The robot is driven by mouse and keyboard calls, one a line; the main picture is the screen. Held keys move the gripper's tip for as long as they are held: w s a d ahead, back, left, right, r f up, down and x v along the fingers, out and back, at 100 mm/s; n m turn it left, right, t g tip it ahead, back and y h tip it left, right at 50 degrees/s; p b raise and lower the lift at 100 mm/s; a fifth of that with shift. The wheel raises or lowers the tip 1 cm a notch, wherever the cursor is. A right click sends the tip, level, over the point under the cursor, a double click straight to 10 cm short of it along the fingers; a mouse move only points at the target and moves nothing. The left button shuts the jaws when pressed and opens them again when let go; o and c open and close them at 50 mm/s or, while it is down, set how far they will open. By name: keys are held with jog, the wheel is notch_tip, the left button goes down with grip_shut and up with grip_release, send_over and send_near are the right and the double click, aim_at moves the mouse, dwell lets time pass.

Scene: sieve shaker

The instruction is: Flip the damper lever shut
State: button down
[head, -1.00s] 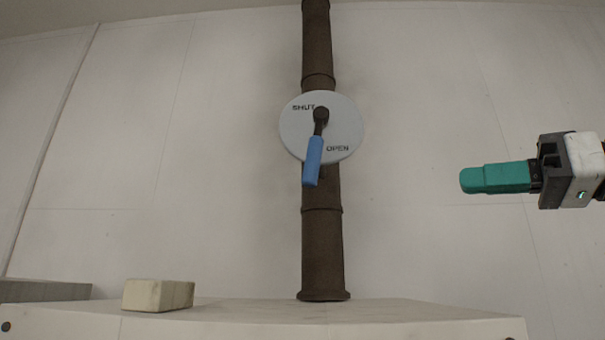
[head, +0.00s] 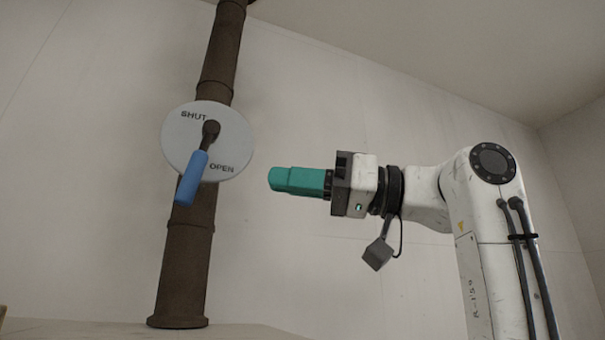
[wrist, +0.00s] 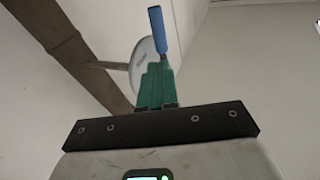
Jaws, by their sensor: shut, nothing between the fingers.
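The damper lever has a blue handle (head: 191,179) and a dark pivot on a round pale plate (head: 176,145) marked SHUT and OPEN. The plate is mounted on a brown vertical pipe. My gripper (head: 271,179), with teal fingers, is shut and empty to the right of the handle, with a gap between them in the head view. In the wrist view the blue handle (wrist: 157,30) shows just beyond the teal fingertips (wrist: 157,66), and the plate (wrist: 141,60) is partly hidden behind them.
The brown pipe (head: 184,262) runs from a pale ledge (head: 100,331) up past the top of the head view. A pale wall stands behind. The space between my gripper and the plate looks clear.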

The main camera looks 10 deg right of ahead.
aim_at(202, 171)
jog(key=p+x, duration=0.3)
jog(key=x, duration=0.6)
jog(key=shift+w+a, duration=0.1)
jog(key=shift+a, duration=0.05)
jog(key=shift+a, duration=0.15)
